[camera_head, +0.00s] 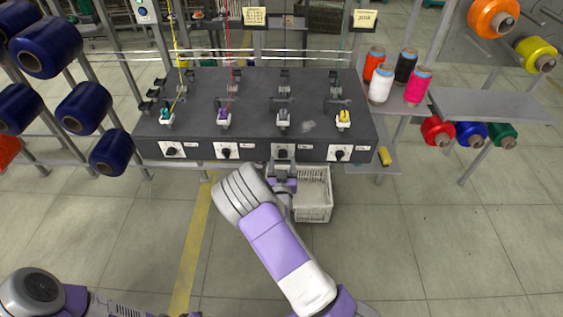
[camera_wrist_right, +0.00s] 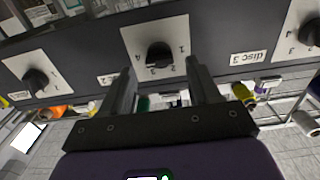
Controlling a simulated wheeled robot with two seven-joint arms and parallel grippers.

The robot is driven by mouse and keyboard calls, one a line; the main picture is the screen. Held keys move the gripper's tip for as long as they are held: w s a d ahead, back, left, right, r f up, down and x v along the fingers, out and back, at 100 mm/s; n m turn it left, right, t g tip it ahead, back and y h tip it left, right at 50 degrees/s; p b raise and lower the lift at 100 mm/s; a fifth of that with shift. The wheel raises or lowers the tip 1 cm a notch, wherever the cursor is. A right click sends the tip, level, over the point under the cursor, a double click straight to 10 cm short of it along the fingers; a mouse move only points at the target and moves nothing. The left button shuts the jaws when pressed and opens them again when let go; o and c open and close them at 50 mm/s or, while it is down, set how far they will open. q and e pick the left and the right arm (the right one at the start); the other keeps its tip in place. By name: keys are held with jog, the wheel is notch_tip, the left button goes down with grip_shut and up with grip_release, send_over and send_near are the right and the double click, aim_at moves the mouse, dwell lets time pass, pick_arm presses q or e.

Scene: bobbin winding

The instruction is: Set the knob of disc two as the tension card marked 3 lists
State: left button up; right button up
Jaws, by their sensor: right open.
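The dark winding bench (camera_head: 205,145) carries a row of white dial plates with black knobs on its front face. My right gripper (camera_head: 283,167) is at the third plate (camera_head: 283,152) from the left, which it partly covers. In the right wrist view, the open, empty fingers of the gripper (camera_wrist_right: 160,84) reach toward this plate's black knob (camera_wrist_right: 159,55), apart from it. Digits ring the knob; its setting is unclear. An upside-down "disc 3" label (camera_wrist_right: 248,57) lies right of that plate. Yellowish cards (camera_head: 256,16) and (camera_head: 364,20) hang behind; their writing is unreadable. My left gripper is out of view.
Neighbouring knobs (camera_wrist_right: 36,80) and (camera_wrist_right: 312,32) flank the middle one in the wrist view. A white basket (camera_head: 314,198) stands below the bench. Thread cones (camera_head: 381,85) stand on the right shelf; blue spools (camera_head: 85,108) hang left. The floor in front is open.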

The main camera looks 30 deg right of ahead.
jog(key=shift+x, duration=0.85)
jog(key=c, duration=1)
jog(key=shift+c, duration=0.2)
